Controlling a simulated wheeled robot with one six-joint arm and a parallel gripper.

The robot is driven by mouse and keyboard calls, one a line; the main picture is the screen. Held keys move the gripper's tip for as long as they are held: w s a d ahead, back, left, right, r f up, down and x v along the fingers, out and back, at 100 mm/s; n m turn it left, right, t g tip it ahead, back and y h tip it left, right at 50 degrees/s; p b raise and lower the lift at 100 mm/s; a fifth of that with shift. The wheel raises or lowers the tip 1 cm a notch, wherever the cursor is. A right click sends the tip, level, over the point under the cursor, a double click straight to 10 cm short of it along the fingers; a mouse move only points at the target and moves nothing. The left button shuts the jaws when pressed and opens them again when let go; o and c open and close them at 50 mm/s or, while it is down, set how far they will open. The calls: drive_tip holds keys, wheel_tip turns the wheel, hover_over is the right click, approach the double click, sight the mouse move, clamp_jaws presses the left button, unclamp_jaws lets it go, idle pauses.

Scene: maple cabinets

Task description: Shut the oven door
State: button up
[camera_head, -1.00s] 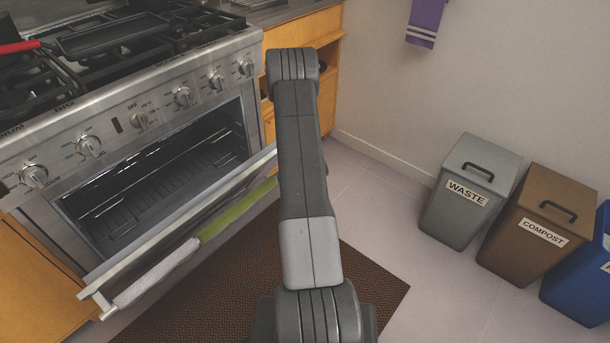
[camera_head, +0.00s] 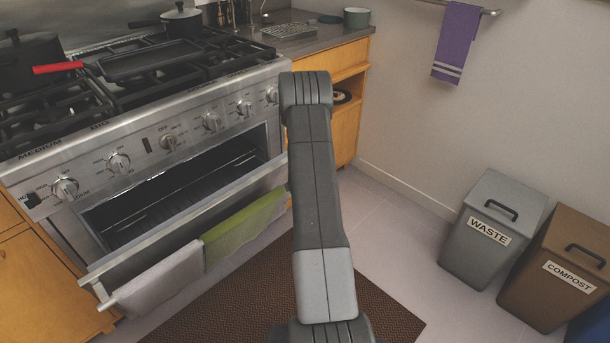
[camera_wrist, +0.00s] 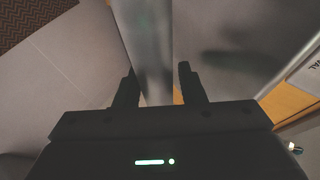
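The oven door (camera_head: 188,230) is partly open in the head view, tilted out from the oven front (camera_head: 150,140); the dark cavity and rack (camera_head: 190,185) show above its top edge. A pale towel (camera_head: 160,280) and a green towel (camera_head: 243,228) hang from its handle bar. My arm crosses the door's right end and hides my gripper there. In the wrist view my gripper (camera_wrist: 158,85) has its two dark fingers apart. A shiny metal bar or edge (camera_wrist: 147,45) lies between and beyond the fingertips; I cannot tell if they touch it.
A stove with pans (camera_head: 150,60) tops the oven. Maple cabinets (camera_head: 345,125) stand to its right. A dark mat (camera_head: 230,305) covers the floor in front.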

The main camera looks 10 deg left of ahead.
drive_tip(key=shift+o, duration=0.4)
drive_tip(key=shift+s, duration=0.1)
drive_tip(key=p+v, duration=0.1)
drive_tip(key=v, duration=1.2)
drive_tip(key=shift+s+r, duration=0.2)
drive_tip(key=shift+s, duration=0.05)
drive_tip(key=shift+d, duration=0.1)
drive_tip(key=b+x, duration=0.1)
drive_tip(key=x, duration=1.3)
drive_tip(key=shift+d, duration=0.15)
drive_tip(key=shift+s+d+f, duration=0.1)
drive_tip(key=shift+s, duration=0.05)
